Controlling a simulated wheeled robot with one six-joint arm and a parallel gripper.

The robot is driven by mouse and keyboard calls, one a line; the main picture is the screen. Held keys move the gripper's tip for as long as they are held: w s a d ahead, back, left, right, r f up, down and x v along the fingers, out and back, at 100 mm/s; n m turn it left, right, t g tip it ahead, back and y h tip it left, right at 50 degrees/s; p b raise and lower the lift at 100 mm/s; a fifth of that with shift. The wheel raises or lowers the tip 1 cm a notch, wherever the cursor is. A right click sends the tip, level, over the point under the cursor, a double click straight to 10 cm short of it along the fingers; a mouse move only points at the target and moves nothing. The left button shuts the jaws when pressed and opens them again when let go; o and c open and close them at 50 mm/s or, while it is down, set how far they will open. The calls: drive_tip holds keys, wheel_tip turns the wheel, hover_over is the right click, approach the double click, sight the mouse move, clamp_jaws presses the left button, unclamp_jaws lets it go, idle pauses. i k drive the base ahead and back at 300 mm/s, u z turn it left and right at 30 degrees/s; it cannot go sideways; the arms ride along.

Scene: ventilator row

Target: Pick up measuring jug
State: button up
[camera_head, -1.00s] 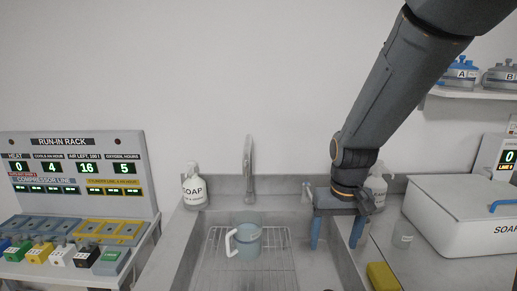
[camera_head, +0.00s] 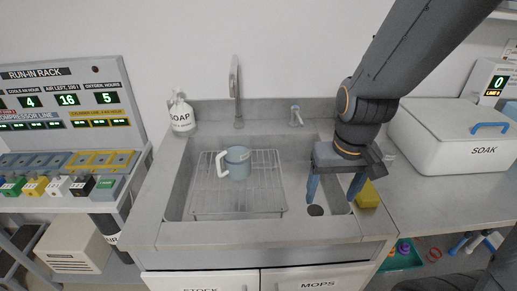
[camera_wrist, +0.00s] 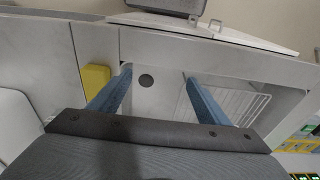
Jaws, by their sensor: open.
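The measuring jug (camera_head: 238,163) is grey-blue with a white handle on its left side. It stands upright on a wire rack (camera_head: 210,203) in the sink, left of my gripper. My gripper (camera_head: 331,200) is open and empty, its two blue fingers pointing down over the right part of the sink, near the drain. In the wrist view the open fingers (camera_wrist: 158,92) frame the dark drain (camera_wrist: 146,81); the jug does not show there.
A yellow sponge-like block (camera_head: 367,194) lies just right of my gripper. A white SOAK box (camera_head: 455,137) stands on the right counter. A soap bottle (camera_head: 181,113) and the tap (camera_head: 236,88) stand behind the sink. The sink walls surround the rack.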

sight(237, 147)
drive_tip(key=u, duration=0.25)
drive_tip(key=k, duration=1.25)
drive_tip(key=z, duration=1.85)
drive_tip(key=i, duration=0.5)
drive_tip(key=u, duration=2.4)
